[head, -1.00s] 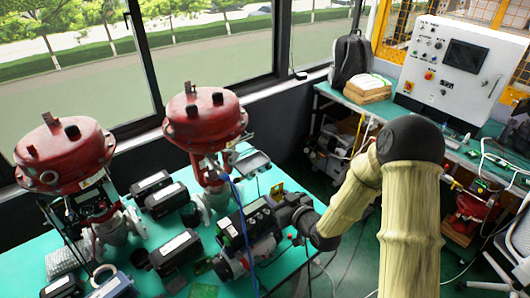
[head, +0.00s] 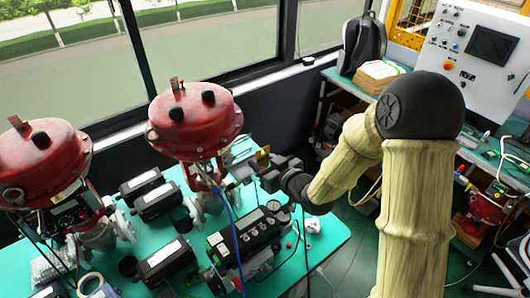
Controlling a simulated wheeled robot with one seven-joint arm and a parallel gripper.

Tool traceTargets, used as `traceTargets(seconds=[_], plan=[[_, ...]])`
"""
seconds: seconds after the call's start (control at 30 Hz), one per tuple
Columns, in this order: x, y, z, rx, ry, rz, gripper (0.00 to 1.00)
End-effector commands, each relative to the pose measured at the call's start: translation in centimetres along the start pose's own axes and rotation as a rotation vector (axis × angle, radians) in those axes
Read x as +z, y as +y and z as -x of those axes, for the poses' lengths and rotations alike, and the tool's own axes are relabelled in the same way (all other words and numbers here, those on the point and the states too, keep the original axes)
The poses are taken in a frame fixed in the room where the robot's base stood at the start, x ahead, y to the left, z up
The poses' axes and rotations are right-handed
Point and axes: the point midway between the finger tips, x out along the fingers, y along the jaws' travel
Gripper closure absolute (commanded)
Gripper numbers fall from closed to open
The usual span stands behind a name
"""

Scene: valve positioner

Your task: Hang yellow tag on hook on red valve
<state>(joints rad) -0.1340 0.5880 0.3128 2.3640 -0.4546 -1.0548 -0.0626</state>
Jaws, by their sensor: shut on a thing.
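The yellow tag (head: 263,155) is small and sits at the tip of my gripper (head: 257,167), which is shut on it. The tag is held in the air just right of the red valve's lower body. The red valve (head: 194,125) with a round red top stands on the teal table, left of my gripper. A second red valve (head: 42,165) stands at the far left. I cannot make out the hook clearly. My gripper's fingers are small and partly merge with the grey parts beside the valve.
Several black boxes (head: 158,200) stand between the valves. A white control panel (head: 475,55) is at the back right.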

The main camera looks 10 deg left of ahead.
Motion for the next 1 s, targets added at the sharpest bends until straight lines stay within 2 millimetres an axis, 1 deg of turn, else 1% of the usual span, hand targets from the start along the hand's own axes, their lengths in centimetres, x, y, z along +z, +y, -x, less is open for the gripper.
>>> traceTargets(seconds=[0.33,0.57,1.0], plan=[[-0.1,-0.7,-0.2,-0.013,0.0,0.004,0.81],[-0.1,-0.5,-0.5,-0.009,0.0,0.002,0.81],[-0.5,-0.3,-2.5,-0.006,0.0,0.002,0.81]])
